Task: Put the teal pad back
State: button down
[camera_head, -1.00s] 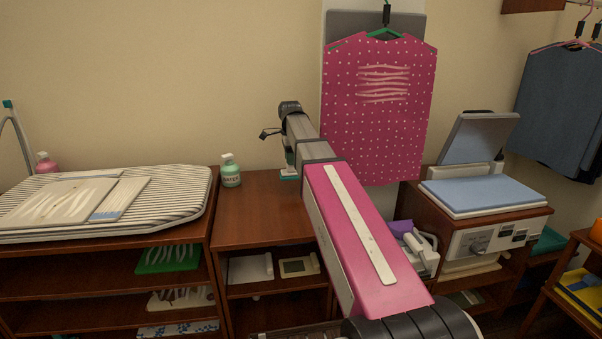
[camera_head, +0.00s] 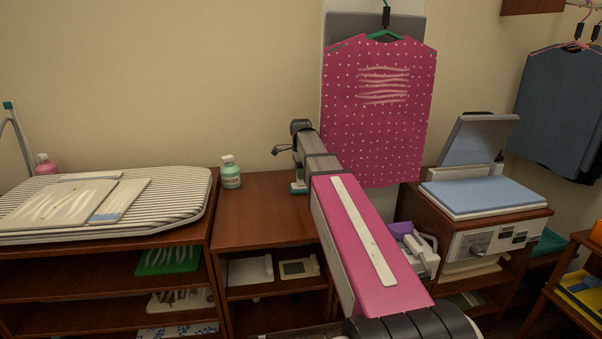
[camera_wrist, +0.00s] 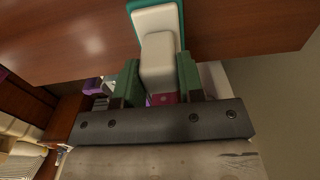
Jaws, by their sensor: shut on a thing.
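The teal pad (camera_wrist: 182,18) shows in the wrist view as a teal rim around a cream body and handle (camera_wrist: 157,55). My gripper (camera_wrist: 158,75) has its two green fingers shut on the cream handle, one on each side. In the head view a small teal edge of the pad (camera_head: 298,188) shows below my wrist, at the right part of the brown cabinet top (camera_head: 262,215). My arm hides most of the pad and the fingers there. I cannot tell whether the pad touches the wood.
A pink dotted garment (camera_head: 385,120) hangs behind my arm. A press with a blue pad (camera_head: 485,193) stands right. The cabinet top's middle is clear.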

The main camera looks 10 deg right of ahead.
jog(key=shift+f, duration=0.1)
jog(key=c, duration=0.7)
grip_release()
jog(key=shift+c, duration=0.2)
notch_tip(320, 180, up, 11)
jog(key=shift+w+f, duration=0.15)
